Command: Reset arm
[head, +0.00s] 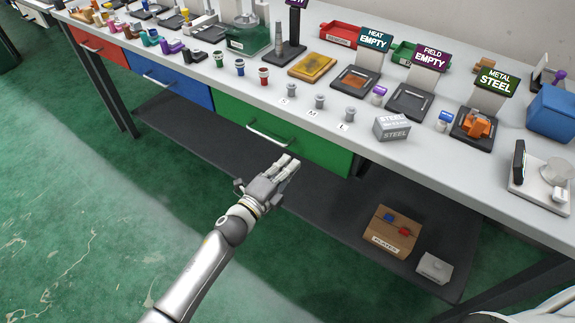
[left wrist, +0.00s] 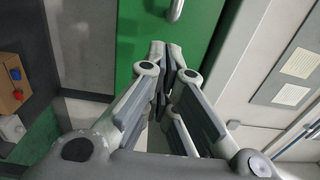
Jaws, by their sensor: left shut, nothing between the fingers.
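My left gripper (head: 287,165) is shut and empty, in front of the green drawer (head: 290,140) below the workbench top. Its arm comes up from the bottom of the head view. In the left wrist view, the shut fingers (left wrist: 170,62) point toward the green drawer front (left wrist: 140,40). The drawer's metal handle (left wrist: 176,10) shows at the top of that view, apart from the fingers. My right gripper is in neither view.
The workbench top (head: 430,170) carries stations with signs, trays and small parts. A blue drawer (head: 170,80) and a red drawer (head: 95,42) are to the left. The lower shelf (head: 340,215) holds a cardboard box (head: 390,236) and a grey block (head: 434,267). The green floor at left is clear.

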